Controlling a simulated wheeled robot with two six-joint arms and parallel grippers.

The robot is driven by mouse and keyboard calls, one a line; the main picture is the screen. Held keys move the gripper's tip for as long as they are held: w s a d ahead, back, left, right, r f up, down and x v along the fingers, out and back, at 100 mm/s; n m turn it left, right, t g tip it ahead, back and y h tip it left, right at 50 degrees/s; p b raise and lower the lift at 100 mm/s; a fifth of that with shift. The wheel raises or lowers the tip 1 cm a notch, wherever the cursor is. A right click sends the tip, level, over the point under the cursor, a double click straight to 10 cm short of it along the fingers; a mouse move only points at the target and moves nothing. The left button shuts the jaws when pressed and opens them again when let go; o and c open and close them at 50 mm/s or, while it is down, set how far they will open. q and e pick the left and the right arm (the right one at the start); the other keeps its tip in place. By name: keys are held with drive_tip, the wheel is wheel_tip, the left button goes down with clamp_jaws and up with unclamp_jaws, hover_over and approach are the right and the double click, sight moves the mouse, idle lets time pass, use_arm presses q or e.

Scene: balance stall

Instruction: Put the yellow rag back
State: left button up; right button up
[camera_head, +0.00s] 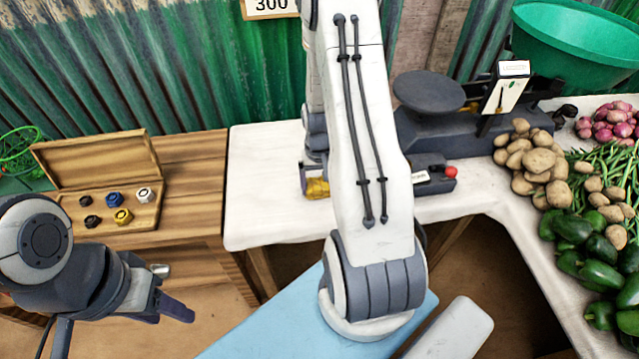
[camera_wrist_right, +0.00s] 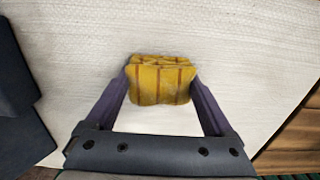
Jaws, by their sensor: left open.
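The yellow rag (camera_head: 318,188), with brown stripes, is on the white-covered table, partly hidden behind my right arm in the head view. In the right wrist view the folded rag (camera_wrist_right: 160,82) sits between the two fingertips of my right gripper (camera_wrist_right: 160,88), which touch it on both sides. I cannot tell whether it is lifted off the cloth. In the head view my right gripper (camera_head: 315,182) is mostly hidden by its arm. My left gripper (camera_head: 175,290) is open and empty, low at the left in front of the wooden table.
An open wooden case (camera_head: 140,215) with several coloured hex nuts lies on the wooden table (camera_head: 195,175). A dark balance scale (camera_head: 440,130) stands right of my right arm. Potatoes (camera_head: 535,160), onions, beans and green peppers fill the right side. The white tabletop (camera_head: 265,190) is clear at its left.

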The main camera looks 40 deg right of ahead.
sight(320, 183)
drive_tip(key=shift+o, duration=0.5)
drive_tip(key=shift+r, duration=0.25)
wheel_tip(320, 183, up, 12)
drive_tip(key=p, duration=0.1)
drive_tip(key=w+a+r+n, duration=0.1)
drive_tip(key=a+r+n, duration=0.2)
drive_tip(key=a, duration=0.6)
drive_tip(key=s+a+r+n, duration=0.3)
drive_tip(key=a, duration=0.7)
drive_tip(key=s+a+r+n+y, duration=0.1)
drive_tip(key=s+a+r+n, duration=0.3)
drive_tip(key=s+a+n, duration=0.3)
drive_tip(key=s+a, duration=0.4)
drive_tip(key=s, duration=0.3)
drive_tip(key=shift+a+n, duration=0.4)
drive_tip(key=shift+r, duration=0.1)
